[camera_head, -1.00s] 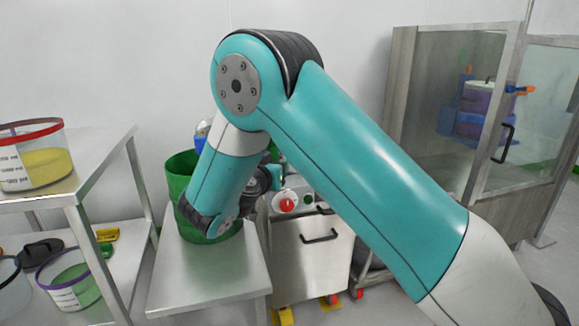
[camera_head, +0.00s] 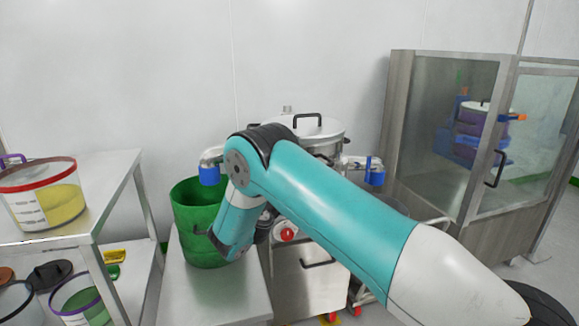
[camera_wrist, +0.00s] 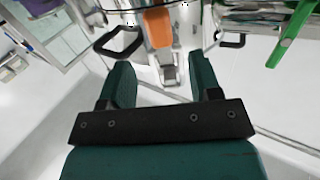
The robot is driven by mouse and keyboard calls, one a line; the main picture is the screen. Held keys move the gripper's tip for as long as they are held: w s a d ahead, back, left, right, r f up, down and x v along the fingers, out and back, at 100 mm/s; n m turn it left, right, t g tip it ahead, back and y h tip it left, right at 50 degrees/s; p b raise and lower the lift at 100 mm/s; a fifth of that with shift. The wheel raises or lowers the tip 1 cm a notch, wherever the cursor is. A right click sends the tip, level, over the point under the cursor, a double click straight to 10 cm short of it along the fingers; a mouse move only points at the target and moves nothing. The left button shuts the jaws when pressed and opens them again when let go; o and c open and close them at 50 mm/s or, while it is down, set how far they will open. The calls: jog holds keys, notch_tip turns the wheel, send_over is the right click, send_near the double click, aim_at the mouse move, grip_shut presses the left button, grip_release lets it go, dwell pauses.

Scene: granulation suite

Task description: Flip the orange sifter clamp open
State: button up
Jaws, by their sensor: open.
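The orange clamp (camera_wrist: 158,26) shows at the top middle of the wrist view, with a grey metal latch piece just below it in the picture. My gripper (camera_wrist: 163,75) is open and empty, and its two green fingers point toward the clamp. The clamp lies beyond the fingertips, roughly in line with the gap between them, and looks apart from them. In the head view my arm hides the gripper and this clamp. A steel vessel with a lid (camera_head: 312,127) stands behind my arm there.
A green bin (camera_head: 192,215) stands on a steel table left of my arm. A glass-fronted cabinet (camera_head: 400,115) stands at the right. A red-rimmed tub (camera_head: 30,217) sits on the left shelf table. A red button (camera_head: 287,234) is beside my forearm.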

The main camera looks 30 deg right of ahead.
jog(key=x, duration=0.9)
jog(key=shift+p, duration=0.3)
jog(key=shift+w+d+f, duration=0.1)
